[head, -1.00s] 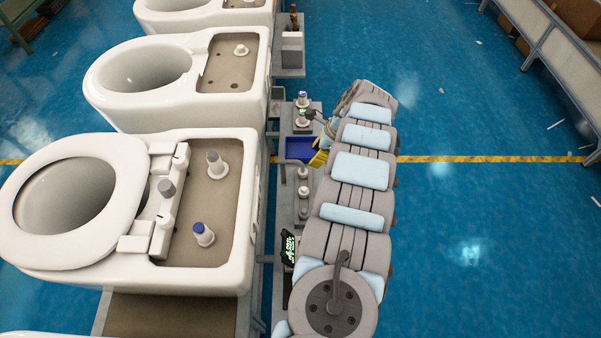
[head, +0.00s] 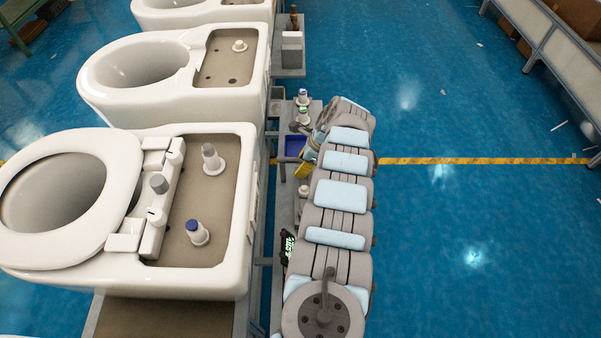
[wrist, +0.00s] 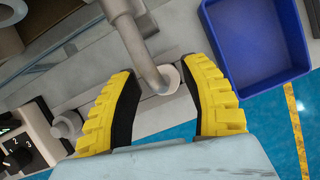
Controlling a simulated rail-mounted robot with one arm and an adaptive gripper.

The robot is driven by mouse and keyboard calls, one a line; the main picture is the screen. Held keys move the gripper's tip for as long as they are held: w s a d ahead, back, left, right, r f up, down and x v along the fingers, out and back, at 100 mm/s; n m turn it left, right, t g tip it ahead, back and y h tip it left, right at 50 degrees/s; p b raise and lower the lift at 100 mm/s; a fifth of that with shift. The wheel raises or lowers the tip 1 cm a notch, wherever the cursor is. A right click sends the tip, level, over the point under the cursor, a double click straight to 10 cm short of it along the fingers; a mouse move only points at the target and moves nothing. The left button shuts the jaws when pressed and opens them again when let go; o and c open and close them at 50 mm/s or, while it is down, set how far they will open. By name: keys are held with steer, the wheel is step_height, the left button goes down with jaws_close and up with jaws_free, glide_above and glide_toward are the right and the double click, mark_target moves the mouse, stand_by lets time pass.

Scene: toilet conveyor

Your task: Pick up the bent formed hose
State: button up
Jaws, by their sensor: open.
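A grey bent tube, which looks like the bent formed hose (wrist: 148,62), shows in the wrist view. It comes down from the top edge, bends, and ends at a pale round end or flange. My gripper (wrist: 160,71) is open, with one yellow, black-padded finger on each side of the tube's lower part. Gaps show between the tube and both pads. In the head view, my gripper (head: 307,162) is partly hidden by my arm beside the narrow parts bench, and I cannot make out the hose there.
A blue bin (wrist: 293,20) lies close to the right finger; the head view also shows the bin (head: 291,147). A control box with dials (wrist: 20,148) is at lower left in the wrist view. White toilets (head: 200,270) line the left.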

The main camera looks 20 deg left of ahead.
steer(key=shift+w, duration=0.1)
steer(key=shift+c, duration=0.7)
jaws_close()
step_height(320, 180, up, 18)
steer(key=p, duration=0.7)
